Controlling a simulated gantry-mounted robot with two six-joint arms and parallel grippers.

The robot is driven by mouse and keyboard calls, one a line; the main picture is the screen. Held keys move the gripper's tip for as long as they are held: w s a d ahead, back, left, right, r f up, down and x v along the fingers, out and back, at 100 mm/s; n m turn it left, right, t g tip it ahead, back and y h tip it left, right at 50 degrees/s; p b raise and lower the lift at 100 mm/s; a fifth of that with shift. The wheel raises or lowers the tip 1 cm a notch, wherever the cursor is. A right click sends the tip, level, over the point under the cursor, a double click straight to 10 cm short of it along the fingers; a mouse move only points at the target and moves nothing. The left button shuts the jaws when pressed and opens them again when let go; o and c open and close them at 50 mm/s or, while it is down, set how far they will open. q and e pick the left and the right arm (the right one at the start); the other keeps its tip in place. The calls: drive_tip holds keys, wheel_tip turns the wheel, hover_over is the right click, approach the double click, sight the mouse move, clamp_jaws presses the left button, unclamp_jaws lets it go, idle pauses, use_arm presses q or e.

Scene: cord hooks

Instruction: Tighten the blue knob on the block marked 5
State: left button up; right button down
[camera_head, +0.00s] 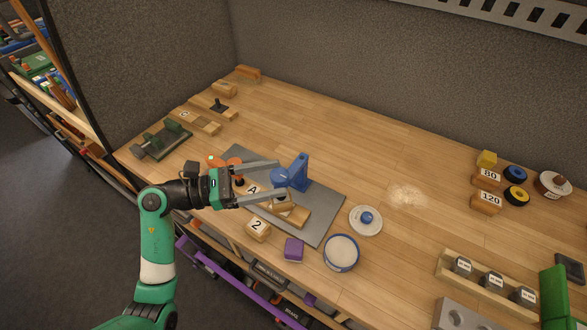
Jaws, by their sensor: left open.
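A blue upright piece (301,171) stands on the grey mat (325,226). A round blue part like a knob (279,176) sits at its left side. My left gripper (284,181) is open, with its fingertips reaching to either side of this round blue part. I cannot tell whether they touch it. I cannot read a 5 on any block. A wooden block marked 2 (258,229) lies at the mat's front edge, and a piece marked A (252,189) shows between my fingers. My right gripper is out of view.
Wooden pieces (291,214) lie under my lower finger. A white lid with a blue knob (366,219), a blue-rimmed tub (341,253) and a purple block (293,249) stand right of and before the mat. The table's back middle is clear.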

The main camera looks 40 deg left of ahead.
sight(294, 174)
use_arm(q)
drive_tip(key=x, duration=0.5)
drive_tip(key=shift+w+d+p, duration=0.1)
drive_tip(key=shift+p, duration=0.2)
